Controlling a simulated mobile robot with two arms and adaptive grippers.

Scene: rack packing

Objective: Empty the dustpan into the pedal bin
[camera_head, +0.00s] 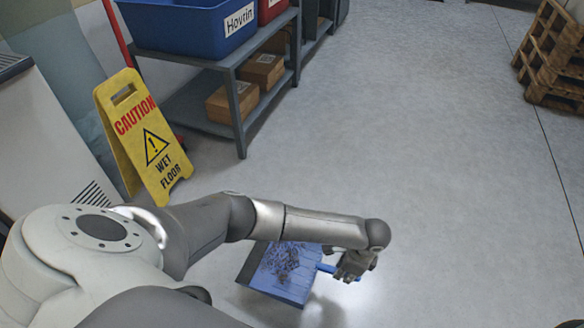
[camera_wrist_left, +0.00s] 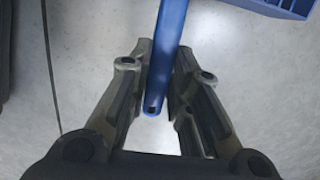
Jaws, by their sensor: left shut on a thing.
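The blue dustpan (camera_head: 283,272) is in the head view at the lower middle, with a clump of grey-brown dirt (camera_head: 287,257) in its pan. My left gripper (camera_head: 350,272) is shut on the dustpan's handle, at the right of the pan. In the left wrist view, the blue handle (camera_wrist_left: 166,50) lies between the two fingers of the gripper (camera_wrist_left: 160,88), and a corner of the pan shows at the top right. I cannot tell how far the pan is above the floor. The pedal bin cannot be made out. My right gripper is not in view.
A yellow wet-floor sign (camera_head: 143,140) stands at the left, near a grey shelf (camera_head: 222,75) with a blue crate (camera_head: 190,27) and cardboard boxes (camera_head: 232,103). Wooden pallets (camera_head: 553,60) are stacked at the far right. The middle floor is clear.

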